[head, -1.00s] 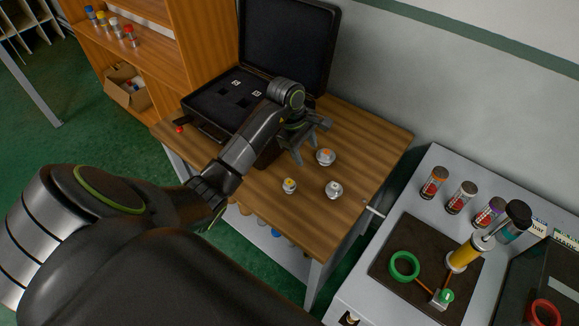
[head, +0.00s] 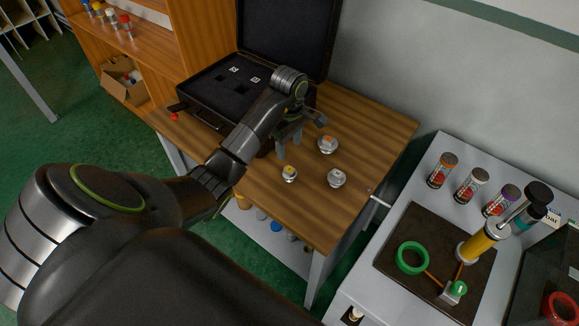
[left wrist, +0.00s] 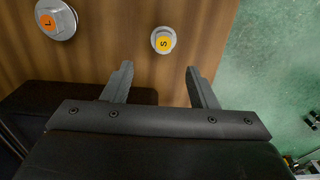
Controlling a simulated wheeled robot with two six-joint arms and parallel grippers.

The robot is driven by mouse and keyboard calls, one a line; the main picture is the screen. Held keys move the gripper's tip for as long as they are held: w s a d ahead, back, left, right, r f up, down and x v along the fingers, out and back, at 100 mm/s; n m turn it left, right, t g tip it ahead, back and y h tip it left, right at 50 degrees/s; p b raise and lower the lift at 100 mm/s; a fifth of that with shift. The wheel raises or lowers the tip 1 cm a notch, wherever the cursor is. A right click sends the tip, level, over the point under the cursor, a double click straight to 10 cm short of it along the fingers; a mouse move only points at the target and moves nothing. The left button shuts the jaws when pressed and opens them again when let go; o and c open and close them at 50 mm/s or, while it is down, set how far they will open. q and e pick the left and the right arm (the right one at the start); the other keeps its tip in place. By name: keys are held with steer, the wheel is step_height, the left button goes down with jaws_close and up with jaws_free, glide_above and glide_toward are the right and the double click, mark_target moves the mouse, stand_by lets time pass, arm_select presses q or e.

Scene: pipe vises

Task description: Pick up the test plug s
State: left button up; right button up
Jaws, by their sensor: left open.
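The test plug s (head: 290,174) is a small silver plug with a yellow top, standing on the wooden table near its front edge. In the left wrist view its yellow top (left wrist: 163,42) shows the letter S. My left gripper (head: 289,146) is open and empty, behind the plug in the head view. In the left wrist view the plug lies just beyond the fingertips, between the lines of the two fingers (left wrist: 160,80), not touching them. My right gripper is not seen.
A larger plug with an orange top marked L (head: 327,145) and a white-topped plug (head: 337,178) stand to the right. An open black case (head: 215,92) lies behind left. A grey bench (head: 365,290) with a dark board and several jars stands at right.

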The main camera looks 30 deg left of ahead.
mark_target(290, 169)
arm_select(q)
step_height(290, 169, down, 6)
steer(key=b, duration=0.5)
steer(key=shift+s+d+f+b, duration=0.15)
steer(key=shift+f+b, duration=0.5)
steer(key=shift+f, duration=0.05)
steer(key=shift+s+d+f, duration=0.1)
steer(key=shift+f, duration=0.2)
step_height(290, 169, down, 2)
steer(key=shift+f+p, duration=0.1)
steer(key=shift+p, duration=0.55)
steer(key=shift+f, duration=0.45)
steer(key=c, duration=0.8)
